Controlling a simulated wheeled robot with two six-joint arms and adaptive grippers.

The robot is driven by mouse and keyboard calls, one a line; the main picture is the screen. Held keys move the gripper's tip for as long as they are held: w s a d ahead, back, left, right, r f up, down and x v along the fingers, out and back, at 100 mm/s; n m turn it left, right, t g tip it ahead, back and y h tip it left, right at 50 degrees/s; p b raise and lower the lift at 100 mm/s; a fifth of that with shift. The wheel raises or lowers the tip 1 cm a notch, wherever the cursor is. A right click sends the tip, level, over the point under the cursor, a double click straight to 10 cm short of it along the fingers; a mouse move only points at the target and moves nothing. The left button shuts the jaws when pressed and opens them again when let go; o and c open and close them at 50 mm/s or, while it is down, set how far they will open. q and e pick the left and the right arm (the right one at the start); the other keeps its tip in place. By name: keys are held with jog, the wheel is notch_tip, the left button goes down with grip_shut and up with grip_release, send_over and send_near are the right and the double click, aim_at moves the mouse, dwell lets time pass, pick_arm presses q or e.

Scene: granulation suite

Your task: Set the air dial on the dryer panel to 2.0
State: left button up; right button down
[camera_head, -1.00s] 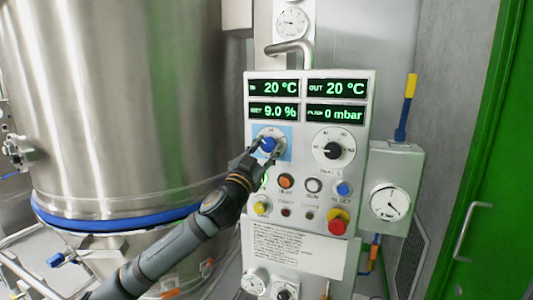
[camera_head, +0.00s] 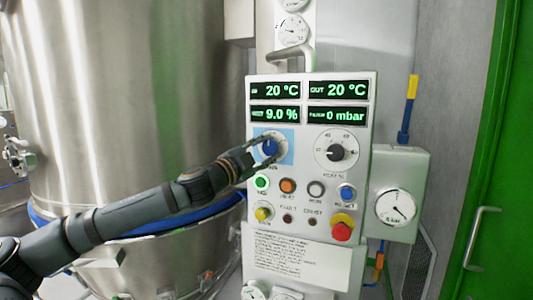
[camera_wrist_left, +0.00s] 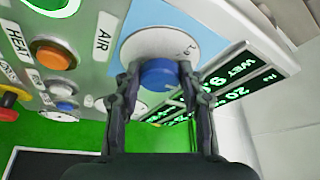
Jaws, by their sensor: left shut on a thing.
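The air dial (camera_head: 269,147) is a blue knob on a white round scale with a light blue square behind it, at the upper left of the dryer panel (camera_head: 372,100). My left gripper (camera_head: 262,152) reaches it from the lower left. In the left wrist view the blue knob (camera_wrist_left: 159,75) sits between the two fingertips, and the gripper (camera_wrist_left: 158,80) is shut on it. The word AIR shows beside it there. Most scale numbers are hidden or too small to read. My right gripper is not in view.
A black heat dial (camera_head: 336,153) is right of the air dial. Below are several push buttons, including an orange one (camera_head: 287,186), and a red emergency stop (camera_head: 342,232). A large steel vessel (camera_head: 120,90) stands left. A pressure gauge (camera_head: 396,208) is at right.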

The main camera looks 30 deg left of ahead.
pick_arm(q)
jog(key=shift+m, duration=0.4)
jog(key=o, duration=1.2)
jog(key=shift+c, duration=0.2)
